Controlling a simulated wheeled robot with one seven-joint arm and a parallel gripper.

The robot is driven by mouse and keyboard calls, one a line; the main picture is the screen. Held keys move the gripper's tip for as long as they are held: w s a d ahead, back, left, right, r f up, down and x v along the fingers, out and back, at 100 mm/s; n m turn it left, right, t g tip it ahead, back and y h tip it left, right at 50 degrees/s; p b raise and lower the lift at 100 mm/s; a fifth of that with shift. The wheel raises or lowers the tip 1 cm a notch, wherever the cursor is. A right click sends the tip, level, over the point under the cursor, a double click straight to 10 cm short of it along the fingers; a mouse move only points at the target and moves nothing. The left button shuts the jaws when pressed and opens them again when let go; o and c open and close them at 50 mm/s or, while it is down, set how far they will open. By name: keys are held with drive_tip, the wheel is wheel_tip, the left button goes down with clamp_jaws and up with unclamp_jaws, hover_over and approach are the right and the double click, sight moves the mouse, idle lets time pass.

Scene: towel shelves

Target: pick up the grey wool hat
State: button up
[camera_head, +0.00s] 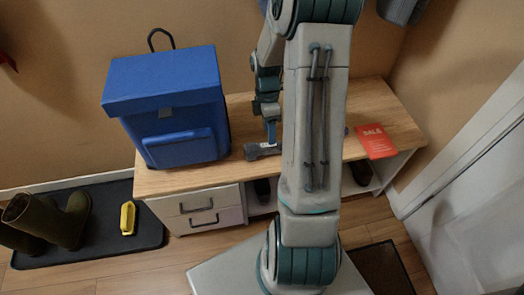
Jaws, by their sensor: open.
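I cannot make out the grey wool hat for certain. A grey object (403,10) is cut off by the top edge at the right, against the wall; it is too little in view to tell what it is. My gripper (270,138) is open, pointing down over the wooden bench (400,120), partly hidden by my arm. A dark grey object (254,152) lies on the bench at the fingertips; I cannot tell whether they touch it. My arm hides the middle of the bench.
A blue backpack (170,105) stands on the bench's left. A red "SALE" card (376,141) lies on its right. Green boots (60,220) and a yellow object (128,218) are on a dark mat (95,258) at lower left. A white door (480,200) is at right.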

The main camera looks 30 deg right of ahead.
sight(264, 150)
drive_tip(key=b+x, duration=0.1)
drive_tip(key=x, duration=0.1)
drive_tip(key=b+x, duration=0.1)
drive_tip(key=x, duration=0.2)
drive_tip(key=shift+s+a+f+b, duration=0.2)
drive_tip(key=shift+a+f+b, duration=0.05)
drive_tip(key=shift+b, duration=0.1)
drive_tip(key=shift+r, duration=0.1)
drive_tip(key=shift+c, duration=0.4)
drive_tip(key=c, duration=0.7)
